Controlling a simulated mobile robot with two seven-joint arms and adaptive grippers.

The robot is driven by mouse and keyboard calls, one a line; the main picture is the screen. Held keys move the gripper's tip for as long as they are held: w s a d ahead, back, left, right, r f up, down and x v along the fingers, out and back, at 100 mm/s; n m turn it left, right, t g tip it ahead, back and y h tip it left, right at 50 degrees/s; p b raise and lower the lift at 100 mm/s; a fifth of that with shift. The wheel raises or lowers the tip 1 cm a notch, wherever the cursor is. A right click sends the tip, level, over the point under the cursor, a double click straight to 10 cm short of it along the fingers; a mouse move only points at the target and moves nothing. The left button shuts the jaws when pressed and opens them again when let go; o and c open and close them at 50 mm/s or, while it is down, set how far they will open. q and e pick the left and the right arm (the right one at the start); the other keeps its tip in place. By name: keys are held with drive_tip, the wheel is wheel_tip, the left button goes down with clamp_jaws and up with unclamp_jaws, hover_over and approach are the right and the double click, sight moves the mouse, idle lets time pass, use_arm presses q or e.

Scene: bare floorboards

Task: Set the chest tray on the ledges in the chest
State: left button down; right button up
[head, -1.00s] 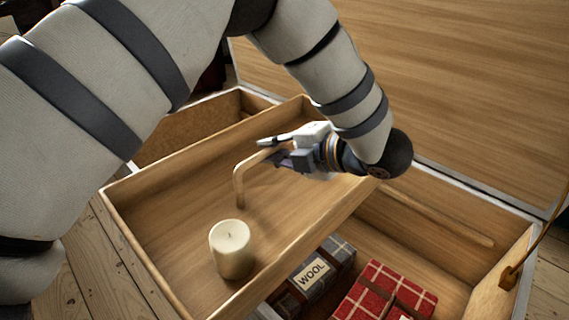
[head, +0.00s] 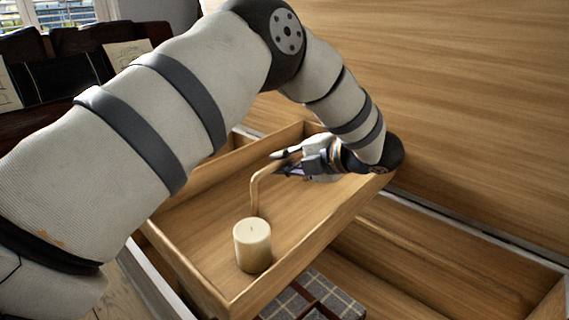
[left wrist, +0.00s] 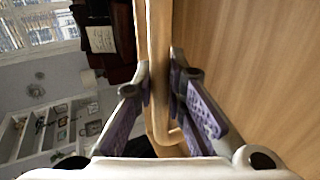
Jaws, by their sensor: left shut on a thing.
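The chest tray (head: 297,262) is a shallow wooden box with a bent wooden handle (head: 256,192) and a cream candle (head: 252,246) standing in it. My left gripper (head: 283,164) is shut on the top bar of the handle. In the left wrist view, the fingers (left wrist: 160,88) close on both sides of the wooden bar (left wrist: 158,45). The tray is over the left part of the open wooden chest (head: 450,278) and looks tilted in the head view. I cannot tell whether it touches the chest. The ledges are hard to make out. My right gripper is out of view.
A grey plaid blanket (head: 312,297) lies in the chest below the tray's front edge. The large wooden panel (head: 470,95) rises behind the chest. The chest's right part shows open room. Dark furniture (head: 70,70) and a window (head: 60,14) are at the back left.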

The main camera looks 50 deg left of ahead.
sight(283, 195)
use_arm(q)
drive_tip(key=shift+r, duration=0.2)
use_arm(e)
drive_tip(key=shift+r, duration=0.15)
use_arm(q)
drive_tip(key=shift+r+p, duration=0.1)
drive_tip(key=shift+p, duration=0.35)
drive_tip(key=shift+f+b, duration=0.9)
drive_tip(key=shift+f, duration=2.55)
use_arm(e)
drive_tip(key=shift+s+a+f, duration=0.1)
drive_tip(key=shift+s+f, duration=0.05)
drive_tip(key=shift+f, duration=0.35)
use_arm(q)
drive_tip(key=shift+r, duration=0.1)
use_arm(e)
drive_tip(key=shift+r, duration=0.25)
use_arm(q)
wheel_tip(283, 195, down, 14)
drive_tip(key=b, duration=0.4)
drive_tip(key=shift+r, duration=0.25)
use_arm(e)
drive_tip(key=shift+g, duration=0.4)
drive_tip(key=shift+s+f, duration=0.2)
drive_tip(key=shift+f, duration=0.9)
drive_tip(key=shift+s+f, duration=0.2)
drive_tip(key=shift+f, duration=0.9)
